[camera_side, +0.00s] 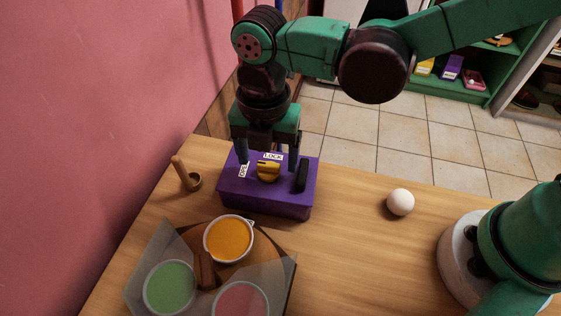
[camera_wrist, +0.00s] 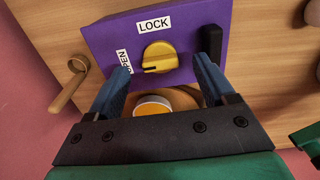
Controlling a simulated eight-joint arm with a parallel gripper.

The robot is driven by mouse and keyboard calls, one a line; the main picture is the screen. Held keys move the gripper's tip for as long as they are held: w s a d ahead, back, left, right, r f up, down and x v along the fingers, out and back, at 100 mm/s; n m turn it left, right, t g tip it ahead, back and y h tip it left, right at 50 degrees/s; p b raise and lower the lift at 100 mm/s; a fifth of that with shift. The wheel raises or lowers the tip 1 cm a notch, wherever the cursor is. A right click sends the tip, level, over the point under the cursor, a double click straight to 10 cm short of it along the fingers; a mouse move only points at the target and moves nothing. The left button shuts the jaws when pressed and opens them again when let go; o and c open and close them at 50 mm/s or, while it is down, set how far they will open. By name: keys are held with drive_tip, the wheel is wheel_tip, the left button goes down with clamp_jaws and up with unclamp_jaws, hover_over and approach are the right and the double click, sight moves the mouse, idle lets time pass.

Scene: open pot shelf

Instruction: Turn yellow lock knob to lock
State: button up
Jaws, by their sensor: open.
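The yellow lock knob (camera_side: 268,172) sits on top of a purple box (camera_side: 262,203) near the table's far edge. In the wrist view the knob (camera_wrist: 160,56) has a bar-shaped grip with a dark mark at its left end, on the side of the OPEN label (camera_wrist: 123,62). The LOCK label (camera_wrist: 154,24) is above the knob there. My gripper (camera_side: 268,161) is open above the box, one finger on each side of the knob. In the wrist view its fingers (camera_wrist: 162,70) are well apart, and neither appears to touch the knob.
A black bar (camera_side: 302,175) stands on the box's right side, close to a finger. A wooden ladle-like piece (camera_side: 187,175) lies left. A tray with an orange bowl (camera_side: 228,239), green bowl (camera_side: 169,288) and red bowl (camera_side: 241,301) is in front. A white ball (camera_side: 400,202) lies right.

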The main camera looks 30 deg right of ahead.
drive_tip(key=shift+f, duration=0.7)
clamp_jaws()
